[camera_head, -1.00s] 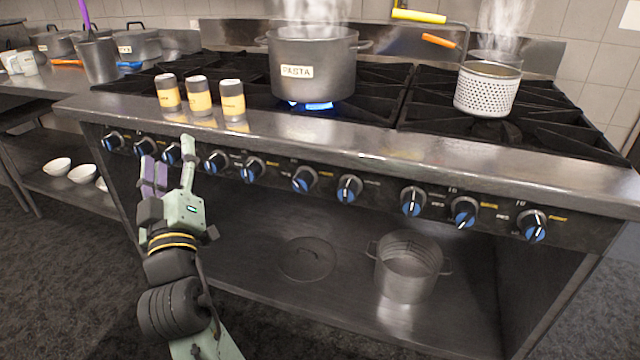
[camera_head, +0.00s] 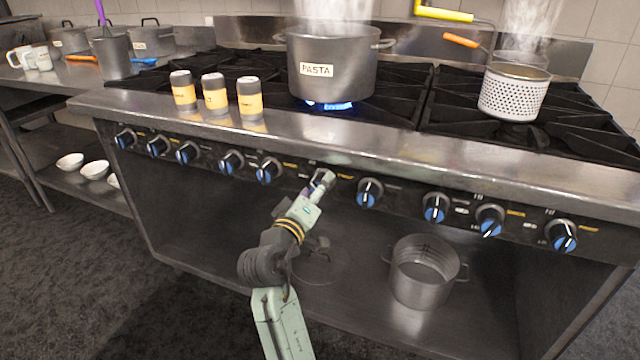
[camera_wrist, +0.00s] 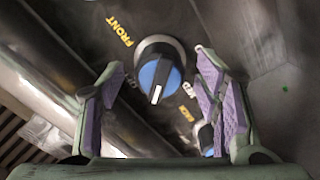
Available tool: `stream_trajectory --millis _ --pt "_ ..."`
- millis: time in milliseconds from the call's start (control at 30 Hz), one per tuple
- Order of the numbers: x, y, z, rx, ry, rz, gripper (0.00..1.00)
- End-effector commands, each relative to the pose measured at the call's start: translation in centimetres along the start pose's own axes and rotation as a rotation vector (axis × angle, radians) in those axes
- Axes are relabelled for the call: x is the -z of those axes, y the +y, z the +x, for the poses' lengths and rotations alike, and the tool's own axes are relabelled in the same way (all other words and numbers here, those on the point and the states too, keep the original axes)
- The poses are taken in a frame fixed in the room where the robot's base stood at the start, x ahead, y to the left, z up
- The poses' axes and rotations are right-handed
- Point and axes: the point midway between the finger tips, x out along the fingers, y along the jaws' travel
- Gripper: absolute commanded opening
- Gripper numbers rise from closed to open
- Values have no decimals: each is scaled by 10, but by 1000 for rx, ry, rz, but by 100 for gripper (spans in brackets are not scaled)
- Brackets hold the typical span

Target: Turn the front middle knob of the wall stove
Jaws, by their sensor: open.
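The stove's front panel carries a row of black knobs with blue faces. In the wrist view one knob (camera_wrist: 160,72) with a white pointer line shows between my two fingers, next to a yellow FRONT label. My gripper (camera_wrist: 162,95) is open, with its purple pads on either side of that knob and gaps to it on both sides. In the head view my gripper (camera_head: 322,180) is at the panel below the pasta pot and hides the knob there. The neighbouring knobs to the left (camera_head: 268,171) and right (camera_head: 369,193) show clear of it.
A steaming pasta pot (camera_head: 333,75) stands over a lit blue flame. Several shakers (camera_head: 215,95) stand on the stove's front ledge. A perforated pot (camera_head: 513,92) is at the right. Another pot (camera_head: 421,275) stands on the lower shelf. Part of another knob (camera_wrist: 206,138) lies near my right finger.

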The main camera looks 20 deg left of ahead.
Motion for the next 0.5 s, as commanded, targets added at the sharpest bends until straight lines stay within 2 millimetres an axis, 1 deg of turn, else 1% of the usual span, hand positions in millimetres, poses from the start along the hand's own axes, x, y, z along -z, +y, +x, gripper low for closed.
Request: stream_trajectory --millis 33,100,200,467,500 --pt "0 1 6 -1 -2 0 58" --pt "0 1 12 -1 -1 0 58" --pt "0 1 16 -1 0 1 58" --pt "0 0 17 0 1 1 58" --pt "0 0 17 0 1 1 56"
